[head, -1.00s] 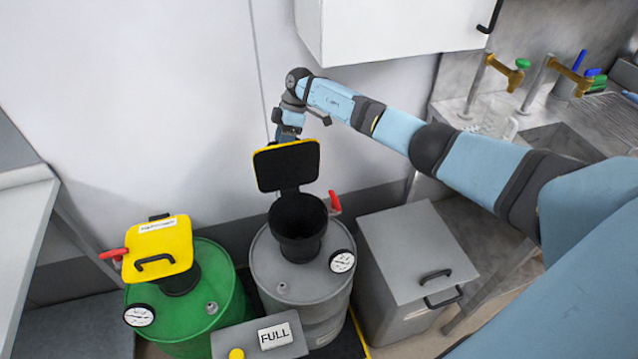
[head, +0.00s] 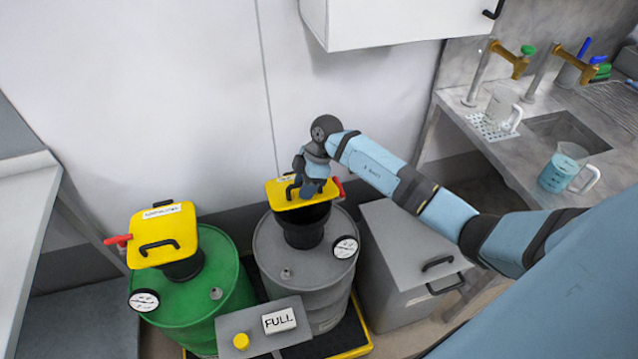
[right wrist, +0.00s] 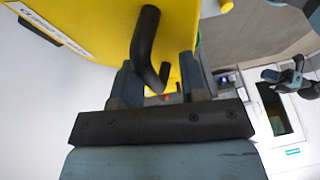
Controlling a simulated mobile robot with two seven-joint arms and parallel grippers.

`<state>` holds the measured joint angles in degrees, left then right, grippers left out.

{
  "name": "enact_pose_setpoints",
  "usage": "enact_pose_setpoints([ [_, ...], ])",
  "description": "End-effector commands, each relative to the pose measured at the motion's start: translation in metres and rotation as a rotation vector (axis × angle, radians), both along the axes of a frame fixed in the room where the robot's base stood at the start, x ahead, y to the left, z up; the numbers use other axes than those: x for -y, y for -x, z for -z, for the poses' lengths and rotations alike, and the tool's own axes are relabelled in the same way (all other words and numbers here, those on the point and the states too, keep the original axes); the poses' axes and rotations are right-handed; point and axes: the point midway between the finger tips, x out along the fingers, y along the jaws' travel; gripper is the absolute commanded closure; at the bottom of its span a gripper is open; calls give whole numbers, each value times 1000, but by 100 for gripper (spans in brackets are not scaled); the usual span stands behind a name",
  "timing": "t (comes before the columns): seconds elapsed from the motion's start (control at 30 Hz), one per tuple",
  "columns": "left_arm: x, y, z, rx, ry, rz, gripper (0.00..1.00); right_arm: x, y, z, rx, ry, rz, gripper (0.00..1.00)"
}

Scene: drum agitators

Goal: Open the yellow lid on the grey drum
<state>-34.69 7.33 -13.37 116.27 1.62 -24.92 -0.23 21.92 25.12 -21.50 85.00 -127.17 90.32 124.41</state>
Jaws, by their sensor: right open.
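The grey drum (head: 277,257) stands in the middle of the head view with a black funnel (head: 303,232) on top. Its yellow lid (head: 287,201) is down over the funnel, top face showing; whether it sits fully flush I cannot tell. My right gripper (head: 311,186) is open at the lid, covering part of it. In the right wrist view, the lid (right wrist: 95,25) is close, and its black handle (right wrist: 148,45) reaches between the open fingers (right wrist: 160,82). A dark jointed shape at that view's right may be my left gripper (right wrist: 290,82); its jaws are unclear.
A green drum (head: 228,292) with a closed yellow lid (head: 175,232) stands left. A grey box with a FULL sign (head: 280,320) is in front. A grey bin (head: 400,250) stands right. A white cabinet (head: 385,20) hangs above; a sink counter (head: 505,150) is far right.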

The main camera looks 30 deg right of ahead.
Motion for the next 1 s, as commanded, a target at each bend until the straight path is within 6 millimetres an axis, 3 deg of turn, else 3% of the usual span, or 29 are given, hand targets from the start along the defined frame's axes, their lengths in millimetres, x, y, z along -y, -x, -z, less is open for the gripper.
enact_pose_setpoints([
  [0.03,0,0,14,1,0,0,100,-1,9,16,40,10,-2,60],
  [0.1,0,0,28,1,0,0,100,-3,16,27,101,25,-2,60],
  [0.37,0,3,77,-10,-3,1,100,-6,32,57,291,75,-2,60],
  [0.5,-1,5,73,-20,-5,1,100,4,37,22,305,80,-2,60],
  [1.0,0,3,64,-5,-1,1,100,36,64,-67,301,78,-2,60],
])
